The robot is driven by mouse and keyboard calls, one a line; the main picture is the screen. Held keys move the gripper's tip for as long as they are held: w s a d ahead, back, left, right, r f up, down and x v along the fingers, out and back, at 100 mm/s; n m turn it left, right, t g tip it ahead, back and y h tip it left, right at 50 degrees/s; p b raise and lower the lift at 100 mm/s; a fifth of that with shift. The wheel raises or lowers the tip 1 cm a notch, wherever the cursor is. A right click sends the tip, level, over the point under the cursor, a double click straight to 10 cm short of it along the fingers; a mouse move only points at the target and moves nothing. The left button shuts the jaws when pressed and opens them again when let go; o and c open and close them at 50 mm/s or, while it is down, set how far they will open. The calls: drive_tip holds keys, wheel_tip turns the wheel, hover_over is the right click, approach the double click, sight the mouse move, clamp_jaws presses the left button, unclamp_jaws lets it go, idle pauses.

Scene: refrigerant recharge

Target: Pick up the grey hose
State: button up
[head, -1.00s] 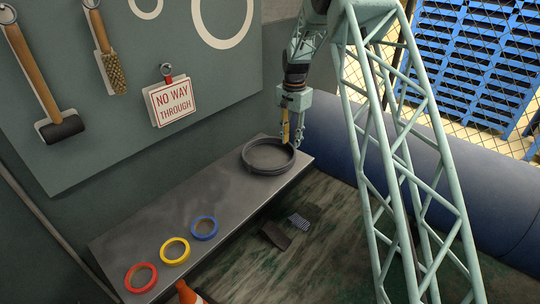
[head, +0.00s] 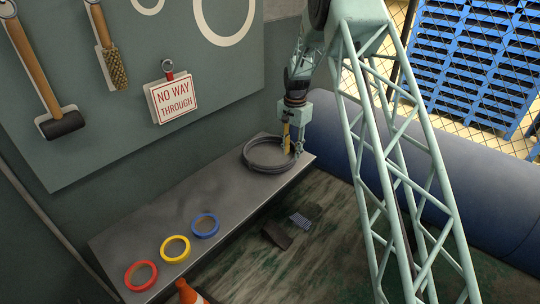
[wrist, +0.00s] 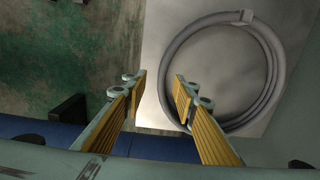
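The grey hose (head: 270,155) lies coiled at the far right end of the grey metal shelf. In the wrist view the coil (wrist: 267,75) shows as a ring with a small clip at its top. My gripper (head: 292,148) is over the right rim of the coil, pointing down. In the wrist view my gripper (wrist: 159,92) is open, its two yellow-padded fingers apart. I cannot tell whether a finger touches the hose.
Blue (head: 205,226), yellow (head: 174,248) and red (head: 141,275) rings lie along the shelf (head: 228,190). A tool board with a hammer (head: 62,124), brush and sign (head: 173,98) hangs behind. A large blue pipe (head: 440,185) runs at the right. A dark object (head: 276,234) lies on the floor.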

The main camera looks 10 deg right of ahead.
sight(291, 160)
drive_tip(key=shift+f, duration=0.6)
drive_tip(key=shift+w+f+b, duration=0.15)
drive_tip(key=shift+f+b, duration=0.55)
drive_tip(key=shift+f, duration=1.9)
clamp_jaws()
